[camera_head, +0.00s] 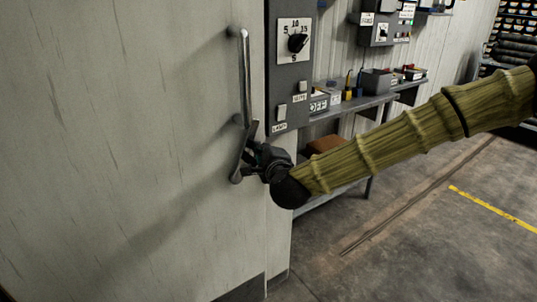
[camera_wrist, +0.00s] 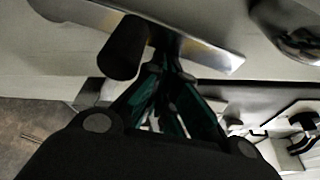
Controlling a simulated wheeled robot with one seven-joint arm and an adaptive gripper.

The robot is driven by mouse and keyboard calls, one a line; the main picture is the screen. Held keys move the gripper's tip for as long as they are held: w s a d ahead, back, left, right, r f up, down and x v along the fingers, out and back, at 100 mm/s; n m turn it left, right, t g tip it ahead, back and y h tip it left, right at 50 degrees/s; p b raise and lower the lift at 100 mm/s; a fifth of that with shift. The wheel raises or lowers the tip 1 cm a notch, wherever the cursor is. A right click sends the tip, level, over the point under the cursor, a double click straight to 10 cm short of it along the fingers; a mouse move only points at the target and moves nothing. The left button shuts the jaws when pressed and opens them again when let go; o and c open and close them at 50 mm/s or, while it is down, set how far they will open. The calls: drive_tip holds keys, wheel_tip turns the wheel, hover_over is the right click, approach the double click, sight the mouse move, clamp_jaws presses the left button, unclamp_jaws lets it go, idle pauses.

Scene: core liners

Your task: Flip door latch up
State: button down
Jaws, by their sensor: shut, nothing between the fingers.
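A pale door (camera_head: 120,150) fills the left of the head view. A vertical metal handle bar (camera_head: 246,75) is mounted near its right edge. Below the bar, a metal latch lever (camera_head: 243,155) slants, its lower end down and to the left. In the wrist view, the latch (camera_wrist: 210,52) is a flat metal strip across the top. My gripper (camera_head: 257,155) is at the lever's right side; in the wrist view its fingers (camera_wrist: 172,52) are together and empty, their tips at the strip. Whether they touch it is unclear. A dark cylindrical piece (camera_wrist: 123,47) is beside the tips.
A grey control panel (camera_head: 290,70) with a dial and switches is right of the handle. A shelf (camera_head: 365,103) with small boxes runs along the back wall. The concrete floor (camera_head: 430,230) is open at the lower right. A rounded metal part (camera_wrist: 292,30) shows in the wrist view.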

sight(251, 143)
drive_tip(key=shift+s+a+r+n+t, duration=0.25)
drive_tip(key=shift+s+a+r+n, duration=0.2)
drive_tip(key=shift+a+n, duration=0.25)
drive_tip(key=shift+s+a+r+n+t, duration=0.25)
drive_tip(key=shift+s+a+r+n, duration=0.3)
drive_tip(key=shift+n, duration=0.25)
drive_tip(key=shift+a+f, duration=0.1)
drive_tip(key=shift+f, duration=0.05)
drive_tip(key=shift+w, duration=0.1)
drive_tip(key=w+d, duration=0.2)
drive_tip(key=d, duration=0.1)
drive_tip(key=shift+w+d+f+b, duration=0.15)
drive_tip(key=shift+d+f+b, duration=0.05)
drive_tip(key=shift+b, duration=0.2)
drive_tip(key=shift+s+d, duration=0.35)
drive_tip(key=shift+d, duration=0.05)
drive_tip(key=v, duration=0.9)
drive_tip(key=shift+a, duration=0.2)
drive_tip(key=shift+s+r, duration=0.1)
